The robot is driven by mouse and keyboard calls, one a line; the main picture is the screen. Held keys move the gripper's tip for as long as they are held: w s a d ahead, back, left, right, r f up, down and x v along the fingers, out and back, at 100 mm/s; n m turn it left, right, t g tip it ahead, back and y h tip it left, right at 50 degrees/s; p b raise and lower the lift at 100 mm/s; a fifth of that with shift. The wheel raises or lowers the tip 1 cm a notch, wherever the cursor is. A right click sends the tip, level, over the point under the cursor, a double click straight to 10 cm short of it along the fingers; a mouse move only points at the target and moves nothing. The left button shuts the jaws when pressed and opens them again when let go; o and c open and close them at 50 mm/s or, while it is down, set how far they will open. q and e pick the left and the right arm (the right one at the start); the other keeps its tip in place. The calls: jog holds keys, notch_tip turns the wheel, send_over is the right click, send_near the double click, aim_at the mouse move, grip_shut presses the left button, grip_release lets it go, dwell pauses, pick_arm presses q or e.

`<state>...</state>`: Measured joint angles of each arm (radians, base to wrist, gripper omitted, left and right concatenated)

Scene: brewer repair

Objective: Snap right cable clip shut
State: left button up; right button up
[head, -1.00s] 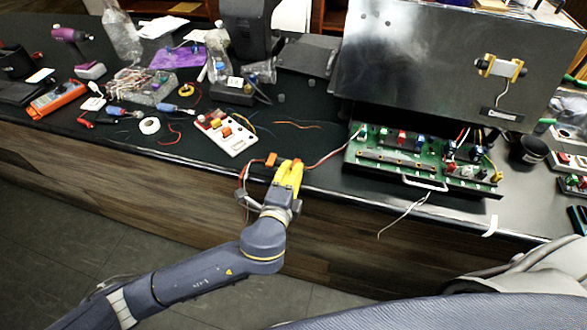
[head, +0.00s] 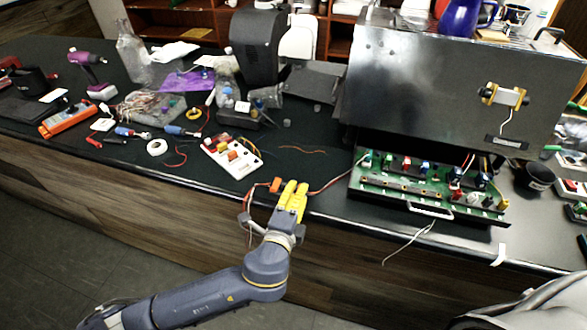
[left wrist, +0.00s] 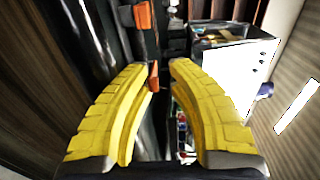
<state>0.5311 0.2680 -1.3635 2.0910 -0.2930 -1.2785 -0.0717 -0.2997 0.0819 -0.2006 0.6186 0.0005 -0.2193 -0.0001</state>
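My left gripper (head: 297,185) has yellow fingers and is at the table's front edge, in the middle of the head view. Its fingers stand apart with a narrow gap, and nothing is clearly held. An orange cable clip (head: 276,184) sits at the edge just left of the fingertips, with a red wire by it. In the left wrist view, one orange clip piece (left wrist: 153,76) is at the left fingertip and another (left wrist: 143,16) is farther up. I cannot tell whether either clip is open or shut. My right gripper is not in view.
The brewer's dark metal housing (head: 450,85) stands at right, with a green circuit board (head: 385,187) below its front. A white board with coloured parts (head: 230,157) lies left of the gripper. Tools and bottles crowd the left. Loose white wire (head: 407,243) hangs over the front edge.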

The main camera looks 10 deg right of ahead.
pick_arm(q)
jog(key=shift+s+f+g+y, duration=0.1)
jog(key=shift+f+g+y, duration=0.1)
jog(key=shift+g+y, duration=0.15)
